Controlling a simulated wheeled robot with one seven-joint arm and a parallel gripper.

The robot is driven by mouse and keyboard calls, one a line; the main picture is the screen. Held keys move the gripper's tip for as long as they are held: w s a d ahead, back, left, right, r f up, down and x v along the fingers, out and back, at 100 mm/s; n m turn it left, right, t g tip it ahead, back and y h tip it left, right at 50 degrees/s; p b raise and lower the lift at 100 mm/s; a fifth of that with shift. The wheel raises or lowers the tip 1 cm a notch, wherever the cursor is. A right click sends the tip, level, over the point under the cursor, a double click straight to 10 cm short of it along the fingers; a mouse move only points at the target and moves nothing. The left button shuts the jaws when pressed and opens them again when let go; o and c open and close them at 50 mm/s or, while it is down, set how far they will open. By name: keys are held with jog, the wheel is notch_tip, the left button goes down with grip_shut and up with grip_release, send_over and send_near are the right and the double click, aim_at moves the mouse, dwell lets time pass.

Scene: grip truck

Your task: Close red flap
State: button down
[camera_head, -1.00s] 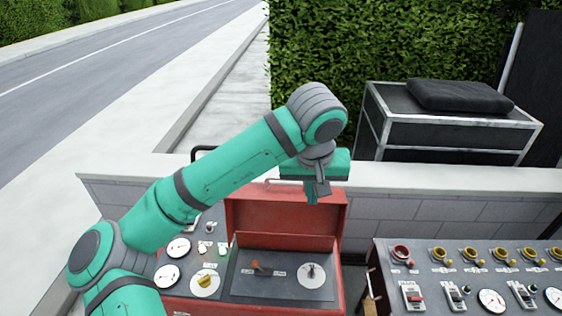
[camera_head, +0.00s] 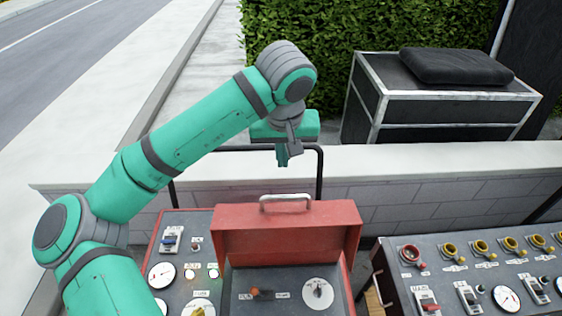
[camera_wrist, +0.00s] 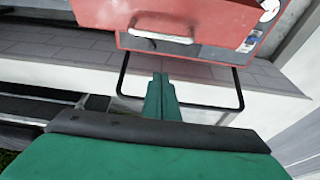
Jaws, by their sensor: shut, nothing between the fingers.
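The red flap (camera_head: 288,238) stands raised at the back of the control box in the head view, with a metal handle (camera_head: 285,200) on its top edge. Its back and handle also show at the top of the wrist view, the red flap (camera_wrist: 195,15) partly cut off by the frame. My gripper (camera_head: 283,158) is shut and empty. It hangs above and behind the flap, apart from it, near the low wall. In the wrist view the green fingers of my gripper (camera_wrist: 161,85) are together, pointing towards the handle, with a gap between.
Under the flap is a grey panel (camera_head: 275,284) with an orange switch and a round dial. A second control panel (camera_head: 455,270) stands at right. A black bar frame (camera_head: 320,175) rises behind the box. A low wall (camera_head: 400,158) and a dark case (camera_head: 440,105) lie beyond.

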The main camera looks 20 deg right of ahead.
send_over(282, 203)
jog(key=w+d, duration=0.1)
jog(key=w, duration=0.3)
notch_tip(282, 203, down, 7)
jog(key=shift+s+a+f, duration=0.15)
jog(key=shift+s, duration=0.55)
jog(key=shift+s+a+f, duration=0.15)
jog(key=shift+s+f, duration=0.05)
jog(key=shift+s, duration=0.5)
jog(key=shift+s+a+f, duration=0.15)
jog(key=shift+s, duration=0.55)
jog(key=shift+w, duration=0.15)
